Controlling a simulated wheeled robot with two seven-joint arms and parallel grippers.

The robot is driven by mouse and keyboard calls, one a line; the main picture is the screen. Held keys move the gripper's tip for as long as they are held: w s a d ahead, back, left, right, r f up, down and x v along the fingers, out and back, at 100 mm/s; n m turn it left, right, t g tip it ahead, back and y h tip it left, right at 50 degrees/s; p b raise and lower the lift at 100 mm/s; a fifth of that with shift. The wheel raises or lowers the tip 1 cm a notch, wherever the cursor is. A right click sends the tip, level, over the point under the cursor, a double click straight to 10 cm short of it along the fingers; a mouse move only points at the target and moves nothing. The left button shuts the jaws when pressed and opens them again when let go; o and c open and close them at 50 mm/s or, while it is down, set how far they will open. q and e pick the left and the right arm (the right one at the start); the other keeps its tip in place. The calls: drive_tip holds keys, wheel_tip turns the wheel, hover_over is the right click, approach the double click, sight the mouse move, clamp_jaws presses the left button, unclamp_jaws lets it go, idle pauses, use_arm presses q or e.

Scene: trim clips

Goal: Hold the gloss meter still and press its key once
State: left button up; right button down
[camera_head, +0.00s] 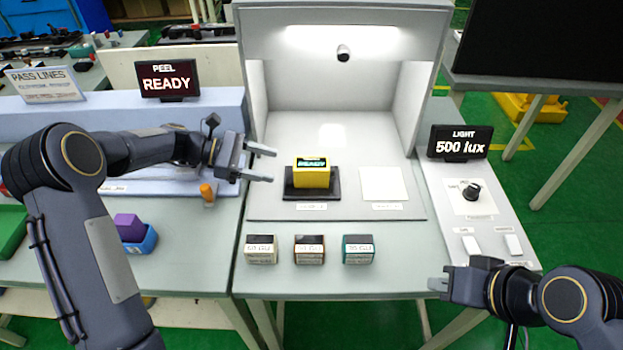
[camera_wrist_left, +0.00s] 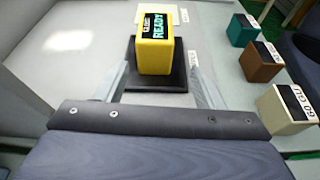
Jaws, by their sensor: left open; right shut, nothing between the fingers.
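The gloss meter (camera_head: 312,176) is a yellow block with a dark top display reading READY. It stands on a black plate (camera_head: 326,194) inside the white light booth. It also shows in the left wrist view (camera_wrist_left: 155,52), just ahead of the fingers. I cannot make out its key. My left gripper (camera_head: 268,165) is open and empty, to the left of the meter and apart from it, its fingers pointing toward it. My right gripper (camera_head: 436,288) is shut and empty, low at the right near the table's front edge, well away from the meter.
Three small labelled blocks, cream (camera_head: 261,249), brown (camera_head: 309,249) and teal (camera_head: 358,249), stand in front of the booth. A white card (camera_head: 384,184) lies right of the meter. The LIGHT display (camera_head: 460,143) and a black knob (camera_head: 471,192) are at right. The PEEL display (camera_head: 167,80) is at left.

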sight(307, 174)
use_arm(q)
drive_tip(key=shift+w+d+f, duration=0.15)
drive_tip(key=shift+w+f, duration=0.2)
drive_tip(key=shift+f, duration=0.3)
drive_tip(key=shift+d+f+n+b, duration=0.25)
drive_tip(key=shift+d+n+b, duration=0.05)
drive_tip(key=shift+d, duration=0.2)
drive_tip(key=b+x, duration=0.2)
drive_tip(key=x, duration=0.5)
drive_tip(key=shift+d, duration=0.35)
drive_tip(key=shift+d+f, duration=0.15)
drive_tip(key=shift+d, duration=0.55)
drive_tip(key=c, duration=0.6)
